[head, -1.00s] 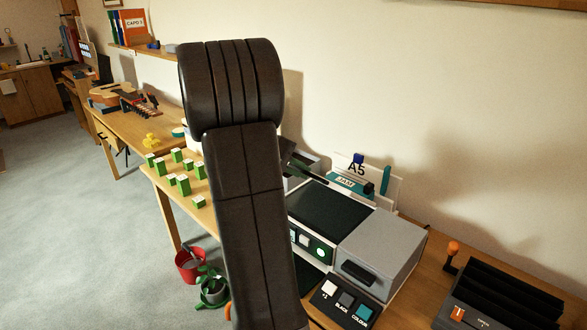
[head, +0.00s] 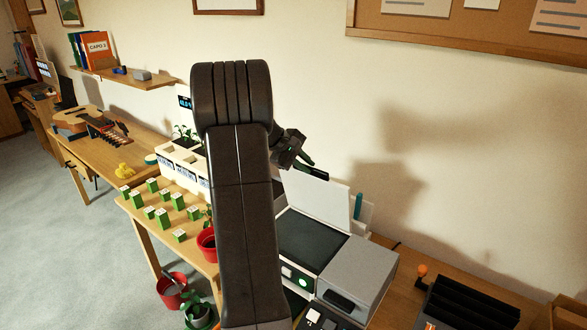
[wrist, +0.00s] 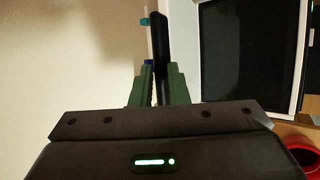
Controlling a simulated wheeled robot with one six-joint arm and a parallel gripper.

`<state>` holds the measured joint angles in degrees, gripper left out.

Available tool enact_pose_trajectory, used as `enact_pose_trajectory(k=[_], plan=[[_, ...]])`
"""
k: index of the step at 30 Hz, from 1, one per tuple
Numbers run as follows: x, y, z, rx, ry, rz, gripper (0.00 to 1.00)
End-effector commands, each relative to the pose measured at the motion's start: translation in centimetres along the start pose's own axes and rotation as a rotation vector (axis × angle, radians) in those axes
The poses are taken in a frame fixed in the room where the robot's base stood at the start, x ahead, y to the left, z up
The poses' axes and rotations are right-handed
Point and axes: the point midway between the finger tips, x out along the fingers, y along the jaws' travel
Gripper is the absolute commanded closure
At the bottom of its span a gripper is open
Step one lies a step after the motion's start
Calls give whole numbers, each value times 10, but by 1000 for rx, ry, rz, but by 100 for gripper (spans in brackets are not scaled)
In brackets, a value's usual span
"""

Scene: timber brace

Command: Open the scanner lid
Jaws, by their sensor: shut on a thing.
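The scanner's white lid (head: 325,200) stands raised, roughly upright, at the back of the scanner's dark glass bed (head: 312,240). A dark bar-like handle (head: 317,173) is at the lid's top edge. My gripper (head: 303,163) is at this edge, shut on the handle; my arm covers part of the scanner's left side. In the wrist view my green fingers (wrist: 154,86) close on the dark handle (wrist: 160,45), with the dark bed (wrist: 250,55) in its white frame to the right. The exact lid angle is hard to tell.
A grey box unit (head: 358,275) adjoins the bed on the right, with a black rack (head: 470,305) beyond it. A red pot (head: 207,245) and several green blocks (head: 150,212) stand left of my arm. The wall is close behind the lid.

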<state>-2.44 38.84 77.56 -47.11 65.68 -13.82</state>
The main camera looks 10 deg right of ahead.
Motion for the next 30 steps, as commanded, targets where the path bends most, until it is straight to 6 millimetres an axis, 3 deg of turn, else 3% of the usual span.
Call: enact_pose_trajectory(k=[9, 20, 21, 23, 30], plan=[[7, 18, 2, 3, 4, 7, 100], [6, 20, 3, 7, 6, 9, 100], [6, 21, 3, 7, 7, 10, 78], [6, 20, 3, 7, 7, 9, 67], [8, 18, 2, 4, 4, 6, 67]])
